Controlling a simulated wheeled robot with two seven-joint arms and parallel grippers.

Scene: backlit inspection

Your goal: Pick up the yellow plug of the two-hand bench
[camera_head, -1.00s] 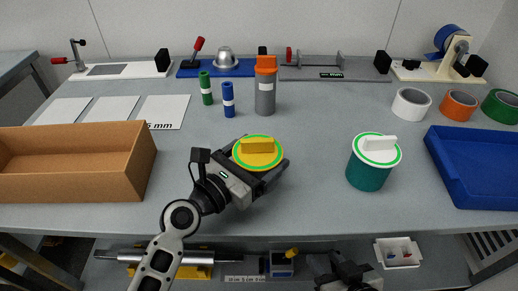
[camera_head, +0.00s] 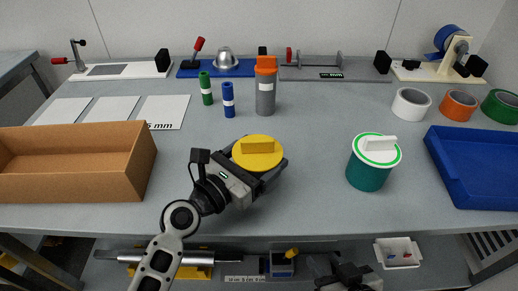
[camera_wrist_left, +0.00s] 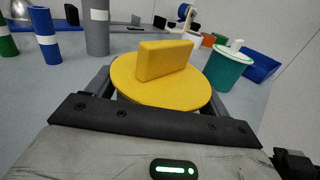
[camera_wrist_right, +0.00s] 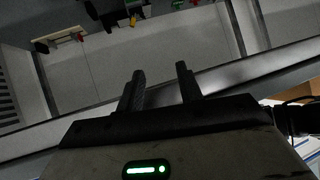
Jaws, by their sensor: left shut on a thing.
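The yellow plug (camera_head: 262,158), a round yellow disc with an upright bar handle, is over the table near its front middle. My left gripper (camera_head: 263,153) has its fingers on either side of it and is shut on it. In the left wrist view the yellow plug (camera_wrist_left: 160,85) fills the space between the fingers; its underside is hidden. My right gripper (camera_wrist_right: 160,82) is open and empty, low in front of the table edge; it also shows at the bottom of the head view (camera_head: 345,268).
A teal pot (camera_head: 368,172) with a white, green-ringed lid stands to the right. A cardboard box (camera_head: 130,180) is at left and a blue tray (camera_head: 485,195) at right. Green, blue and grey cylinders stand behind the plug. The table between plug and pot is clear.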

